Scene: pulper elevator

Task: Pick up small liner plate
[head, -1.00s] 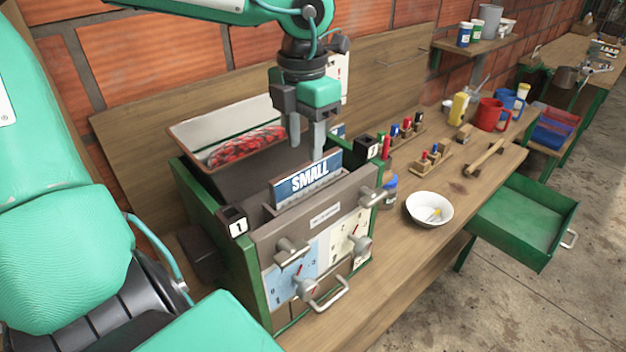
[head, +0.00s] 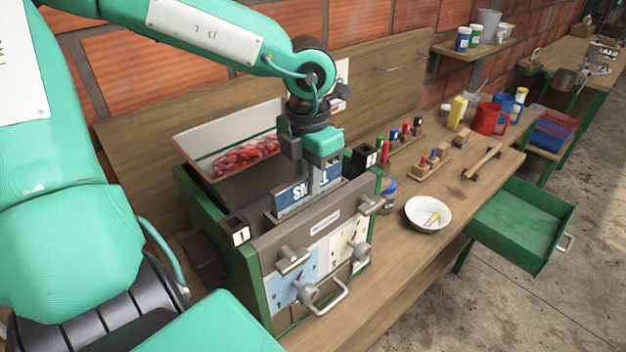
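The small liner plate (head: 291,194) is a blue plate with white "SMALL" lettering. It stands upright in a slot on top of the grey, green-sided pulper machine (head: 262,235). My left gripper (head: 309,180) points down over the plate's right half. One finger is in front of the plate and covers part of the lettering; the other finger's tip is hidden behind the plate. The finger bases are still spread apart, so the gripper looks open around the plate. Whether the fingers touch it cannot be seen. My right gripper is not in view.
A hopper tray (head: 208,166) with red cherries is behind the plate. A black holder marked 1 (head: 236,230) and another black holder (head: 365,160) flank the slot. Handles stick out of the machine's front. A white bowl (head: 428,214) and an open green drawer (head: 520,225) are to the right.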

